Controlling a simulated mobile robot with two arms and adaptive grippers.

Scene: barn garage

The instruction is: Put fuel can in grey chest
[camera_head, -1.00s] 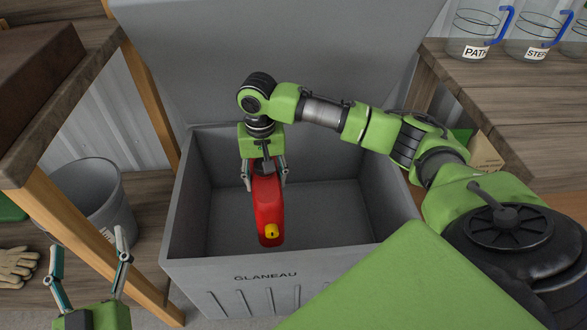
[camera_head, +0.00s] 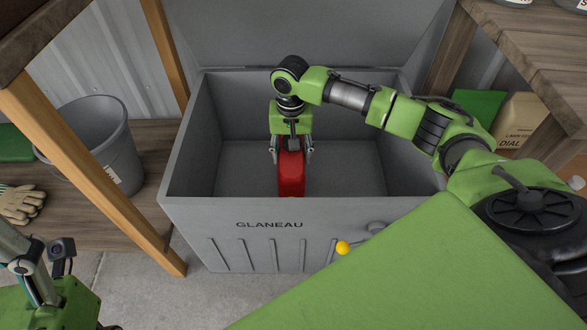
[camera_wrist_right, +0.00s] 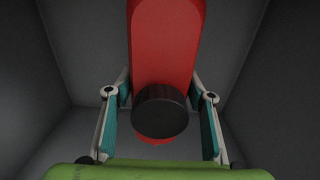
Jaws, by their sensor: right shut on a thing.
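The red fuel can (camera_head: 291,176) is inside the grey chest (camera_head: 330,212), between the walls. My right gripper (camera_head: 291,152) is shut on it from above. The can's lower end meets the front rim in the head view, so I cannot tell whether it touches the floor. In the right wrist view the can (camera_wrist_right: 165,45) shows a black round cap between the two fingers (camera_wrist_right: 160,115). The chest's lid (camera_head: 300,35) stands open at the back. My left gripper (camera_head: 45,262) is at the lower left, partly cut off, away from the chest; its opening is unclear.
A wooden bench (camera_head: 525,50) and cardboard box (camera_head: 520,120) are at the right.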

